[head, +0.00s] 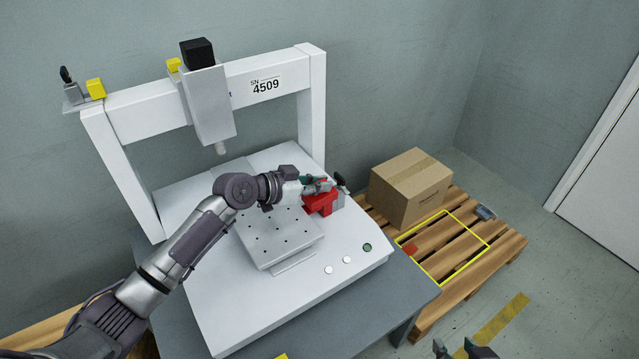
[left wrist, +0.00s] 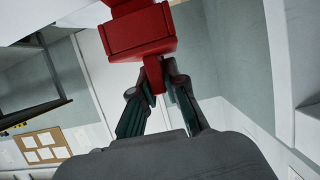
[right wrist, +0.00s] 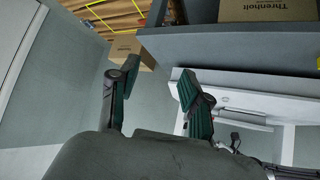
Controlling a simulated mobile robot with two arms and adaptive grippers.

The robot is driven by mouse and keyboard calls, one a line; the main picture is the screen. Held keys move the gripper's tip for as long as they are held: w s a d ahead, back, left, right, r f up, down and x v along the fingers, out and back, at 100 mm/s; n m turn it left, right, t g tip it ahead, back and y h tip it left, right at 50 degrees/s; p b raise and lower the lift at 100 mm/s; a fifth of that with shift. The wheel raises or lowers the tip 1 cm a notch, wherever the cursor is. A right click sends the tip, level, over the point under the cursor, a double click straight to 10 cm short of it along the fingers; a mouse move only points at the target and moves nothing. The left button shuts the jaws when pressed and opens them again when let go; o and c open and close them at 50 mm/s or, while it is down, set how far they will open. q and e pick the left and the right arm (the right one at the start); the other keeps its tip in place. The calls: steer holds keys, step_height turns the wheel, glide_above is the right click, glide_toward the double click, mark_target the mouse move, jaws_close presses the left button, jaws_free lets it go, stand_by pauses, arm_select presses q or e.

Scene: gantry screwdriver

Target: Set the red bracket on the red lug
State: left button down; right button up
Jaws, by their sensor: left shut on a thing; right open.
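The red bracket (head: 317,205) is at the right edge of the gantry machine's base, beside a grey fixture with a black handle (head: 340,188). My left gripper (head: 325,186) is shut on it. The left wrist view shows the red block (left wrist: 138,34) with its narrow tab between my left fingertips (left wrist: 158,82). I cannot tell whether the bracket touches the fixture; no separate red lug is clear there. A small red piece (head: 410,248) shows inside the yellow outline on the pallet. My right gripper (right wrist: 155,85) is open and empty, low at the head view's bottom edge (head: 462,348).
The gantry (head: 315,100) stands over a perforated plate (head: 275,250). A similar fixture with a yellow block (head: 96,89) is on its upper left. A cardboard box (head: 410,188) and a small dark item (head: 485,212) sit on the wooden pallet (head: 505,245). Floor at right is clear.

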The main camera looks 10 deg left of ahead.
arm_select(q)
steer(key=shift+f, duration=0.3)
arm_select(e)
steer(key=shift+w+a+r+t, duration=0.2)
steer(key=shift+w+r+t, duration=0.15)
steer(key=shift+w, duration=0.15)
steer(key=shift+w+a+r+t, duration=0.2)
steer(key=shift+w+r+t, duration=0.15)
steer(key=shift+w, duration=0.1)
arm_select(q)
steer(key=shift+b, duration=0.35)
arm_select(e)
steer(key=shift+w+r, duration=0.15)
arm_select(q)
steer(key=shift+f, duration=0.15)
steer(key=c, duration=1.2)
jaws_free()
arm_select(e)
steer(key=shift+w+a+r+t+y, duration=0.3)
steer(key=shift+w+r+t, duration=0.1)
steer(key=shift+r+t, duration=0.1)
steer(key=shift+s, duration=0.1)
